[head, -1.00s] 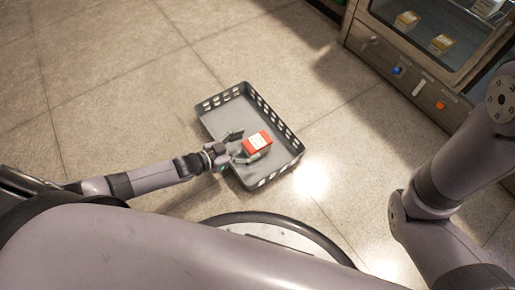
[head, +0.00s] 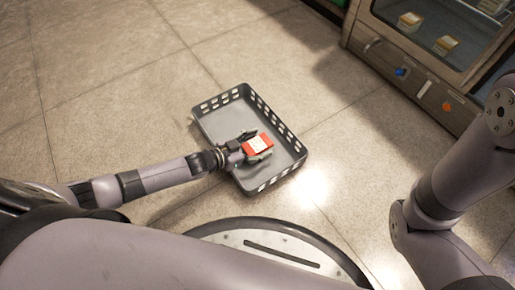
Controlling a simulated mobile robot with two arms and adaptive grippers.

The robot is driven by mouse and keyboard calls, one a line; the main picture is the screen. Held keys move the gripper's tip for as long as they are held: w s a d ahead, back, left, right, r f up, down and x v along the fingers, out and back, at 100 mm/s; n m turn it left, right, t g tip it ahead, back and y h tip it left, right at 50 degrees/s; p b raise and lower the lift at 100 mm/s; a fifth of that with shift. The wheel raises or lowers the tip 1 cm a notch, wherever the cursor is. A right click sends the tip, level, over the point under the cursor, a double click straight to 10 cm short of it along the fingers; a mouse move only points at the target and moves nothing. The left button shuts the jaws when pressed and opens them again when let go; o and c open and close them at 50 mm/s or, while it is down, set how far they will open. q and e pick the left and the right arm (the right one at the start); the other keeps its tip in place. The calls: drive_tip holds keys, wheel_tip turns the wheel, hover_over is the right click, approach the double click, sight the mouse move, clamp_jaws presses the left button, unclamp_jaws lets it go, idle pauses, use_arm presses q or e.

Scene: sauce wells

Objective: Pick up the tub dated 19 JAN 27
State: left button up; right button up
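A red tub with a pale label (head: 257,143) sits in the grey basket (head: 212,128) on the floor; the date is too small to read. My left gripper (head: 254,145) reaches into the basket from the left. Its fingers lie on either side of the red tub, one above it and one below it in the picture. I cannot tell whether they press on it. My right arm shows at the right edge, but its gripper is out of view.
A cabinet with a glass front (head: 425,30) stands at the upper right, with a few pale tubs behind the glass and coloured knobs below. The basket has raised, slotted walls. The tiled floor (head: 110,90) to its left is clear.

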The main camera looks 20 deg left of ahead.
use_arm(q)
drive_tip(key=c, duration=1.2)
drive_tip(key=shift+r, duration=0.1)
